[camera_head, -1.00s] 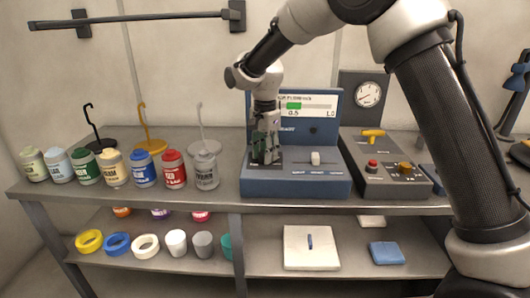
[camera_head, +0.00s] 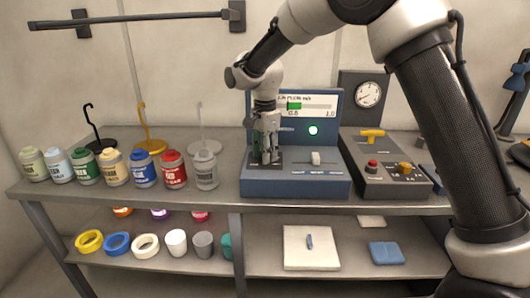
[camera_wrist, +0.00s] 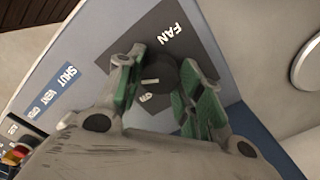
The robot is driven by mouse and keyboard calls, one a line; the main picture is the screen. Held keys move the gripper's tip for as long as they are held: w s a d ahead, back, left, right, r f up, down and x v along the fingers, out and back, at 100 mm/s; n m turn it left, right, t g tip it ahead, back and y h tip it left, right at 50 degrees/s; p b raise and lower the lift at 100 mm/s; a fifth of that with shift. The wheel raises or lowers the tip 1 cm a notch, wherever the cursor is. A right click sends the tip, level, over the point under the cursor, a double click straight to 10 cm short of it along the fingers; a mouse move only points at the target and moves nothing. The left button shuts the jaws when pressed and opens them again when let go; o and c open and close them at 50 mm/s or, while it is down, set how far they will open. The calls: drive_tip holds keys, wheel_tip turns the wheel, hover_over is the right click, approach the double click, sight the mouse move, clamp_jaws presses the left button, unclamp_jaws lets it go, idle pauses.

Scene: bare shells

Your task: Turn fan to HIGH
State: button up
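The fan knob (camera_wrist: 160,76) is dark and round with a pale pointer mark. Part of another label shows beside the knob, too hidden to read fully. My gripper (camera_wrist: 162,68) has its green-padded fingers close on both sides of the knob and appears closed on it. In the head view my gripper (camera_head: 265,160) points down onto the left of the blue console (camera_head: 295,188), hiding the knob. A green lamp (camera_head: 313,130) is lit on the console's upright panel, under a display (camera_head: 310,105) with a green bar.
A grey control box (camera_head: 385,180) with a yellow handle and a red button is further right. Several labelled jars (camera_head: 142,170) line the bench to the left. A round gauge (camera_head: 368,94) stands behind.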

drive_tip(key=o, duration=0.3)
drive_tip(key=shift+o, duration=0.2)
wheel_tip(320, 180, up, 12)
idle(0.3)
